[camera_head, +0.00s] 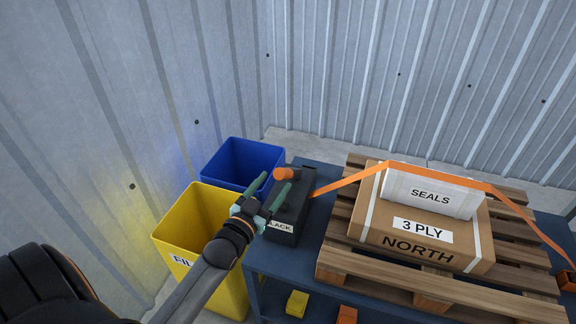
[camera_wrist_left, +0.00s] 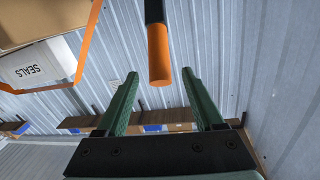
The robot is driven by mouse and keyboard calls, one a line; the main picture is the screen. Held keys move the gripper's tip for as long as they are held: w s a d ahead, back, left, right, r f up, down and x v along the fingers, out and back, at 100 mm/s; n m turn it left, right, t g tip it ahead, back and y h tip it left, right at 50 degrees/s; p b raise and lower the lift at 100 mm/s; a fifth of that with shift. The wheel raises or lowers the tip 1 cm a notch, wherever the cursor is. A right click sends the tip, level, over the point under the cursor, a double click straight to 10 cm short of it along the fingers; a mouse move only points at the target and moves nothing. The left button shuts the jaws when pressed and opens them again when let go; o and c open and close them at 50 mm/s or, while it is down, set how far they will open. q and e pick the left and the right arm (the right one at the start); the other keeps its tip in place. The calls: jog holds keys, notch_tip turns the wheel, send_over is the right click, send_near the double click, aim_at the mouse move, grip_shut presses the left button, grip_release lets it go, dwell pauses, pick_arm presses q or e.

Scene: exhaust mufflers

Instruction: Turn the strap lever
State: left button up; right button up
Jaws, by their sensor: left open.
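The strap lever has an orange grip (camera_head: 284,173) and stands on a dark ratchet box (camera_head: 290,212) whose label reads "LACK" where it shows. The orange strap (camera_head: 345,181) runs from this box over the cartons. My left gripper (camera_head: 277,180) is open, with its green fingers beside the orange grip. In the left wrist view, the orange grip (camera_wrist_left: 159,56) on a black shaft hangs between the two open fingertips (camera_wrist_left: 160,76), with a gap on each side. My right gripper is in neither view.
A "3 PLY NORTH" carton (camera_head: 390,238) and white "SEALS" box (camera_head: 432,192) sit on a wooden pallet (camera_head: 430,287) on a blue table (camera_head: 262,257). Yellow (camera_head: 180,232) and blue (camera_head: 228,160) bins stand left of the table, near my left arm.

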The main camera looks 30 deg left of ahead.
aim_at(288, 173)
pick_arm(q)
jog(key=w, duration=0.8)
jog(key=shift+w+a, duration=0.25)
jog(key=shift+a, duration=0.15)
grip_shut()
dwell(1.0)
